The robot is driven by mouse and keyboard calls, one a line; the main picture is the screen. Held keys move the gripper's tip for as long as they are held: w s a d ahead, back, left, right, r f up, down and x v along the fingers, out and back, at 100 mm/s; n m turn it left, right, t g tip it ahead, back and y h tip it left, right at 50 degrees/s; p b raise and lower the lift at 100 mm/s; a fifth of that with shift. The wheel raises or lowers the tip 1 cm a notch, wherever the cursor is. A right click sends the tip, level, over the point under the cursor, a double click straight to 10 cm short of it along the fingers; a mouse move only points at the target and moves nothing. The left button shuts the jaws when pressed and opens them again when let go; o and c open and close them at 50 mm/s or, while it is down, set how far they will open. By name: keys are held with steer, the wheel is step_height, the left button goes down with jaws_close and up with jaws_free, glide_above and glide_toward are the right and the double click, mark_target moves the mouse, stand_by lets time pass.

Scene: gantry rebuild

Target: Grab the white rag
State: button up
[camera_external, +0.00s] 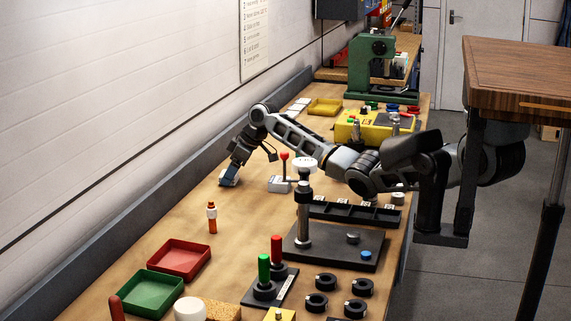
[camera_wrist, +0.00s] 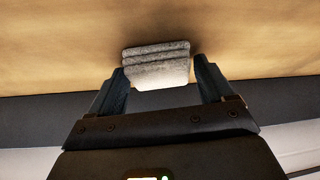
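The white rag (camera_wrist: 157,66) is a folded, layered, grey-white cloth lying on the wooden bench top in the wrist view. My gripper (camera_wrist: 160,68) is open, with one dark finger on each side of the rag's near part. The left finger is very close to the rag's edge; I cannot tell if it touches. A narrow gap shows at the right finger. In the external view my gripper (camera_external: 229,179) points down at the bench close to the wall side, and the rag cannot be clearly made out there.
A grey ledge (camera_wrist: 30,110) runs along the wall by the bench. An orange bottle (camera_external: 212,217), a red tray (camera_external: 179,260) and a green tray (camera_external: 151,293) stand nearer the camera. A red-knobbed lever box (camera_external: 280,184) is right of my gripper. A yellow tray (camera_external: 325,107) lies farther back.

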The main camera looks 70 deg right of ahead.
steer(key=c, duration=0.6)
steer(key=shift+r, duration=0.15)
